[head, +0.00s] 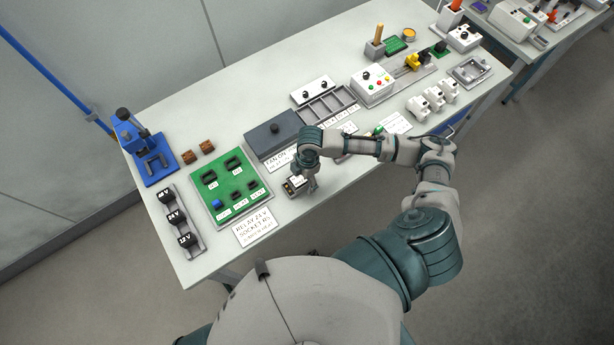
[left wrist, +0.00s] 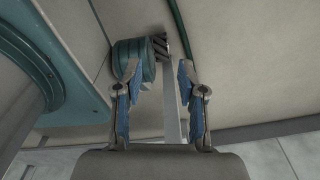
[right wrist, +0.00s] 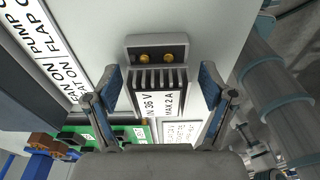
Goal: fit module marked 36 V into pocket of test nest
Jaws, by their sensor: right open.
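The module marked 36 V (right wrist: 158,98) shows in the right wrist view, with dark fins and a white label reading 36 V, MAX 2 A. A grey block with two brass contacts (right wrist: 157,50), which looks like part of the test nest, is right beyond its finned end. I cannot tell whether the module sits fully in the pocket. My right gripper (right wrist: 160,80) is open, one finger on each side of the module, with gaps visible. In the head view my right gripper (head: 300,187) is low at the table's front edge, partly hiding the nest. My left gripper (left wrist: 160,88) is open and empty.
A green board (head: 229,187) and a rack of black modules (head: 180,219) marked 48 V, 24 V and 12 V stand to the left. A dark grey box (head: 272,134) is behind my right gripper. A white card (head: 256,226) lies at the front edge.

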